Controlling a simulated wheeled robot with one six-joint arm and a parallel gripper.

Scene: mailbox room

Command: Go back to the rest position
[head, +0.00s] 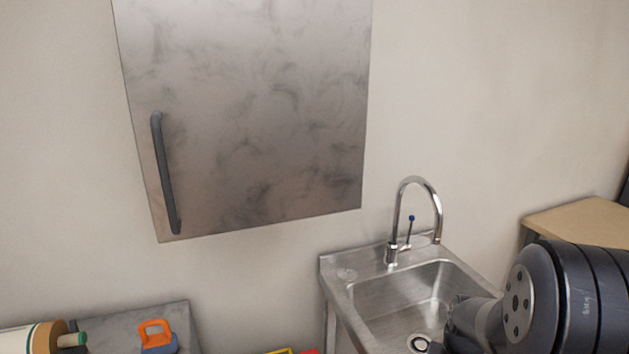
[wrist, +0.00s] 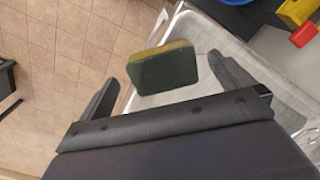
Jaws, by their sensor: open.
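My gripper (wrist: 161,72) is open in the wrist view, its two dark fingers spread apart. A dark green and yellow sponge (wrist: 163,70) shows between the fingers, with a gap to each of them. The sponge overlaps the edge of a metal surface (wrist: 205,35); whether it rests there I cannot tell. In the head view my dark arm fills the lower right corner in front of the sink, and the gripper's fingers cannot be made out there.
A steel sink (head: 375,305) with a curved faucet (head: 397,225) stands beside my arm. A closed metal cabinet (head: 245,110) hangs on the wall. An orange and blue object (head: 157,338) lies at lower left. A wooden tabletop (head: 580,222) is at right. Tiled floor (wrist: 75,45) shows.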

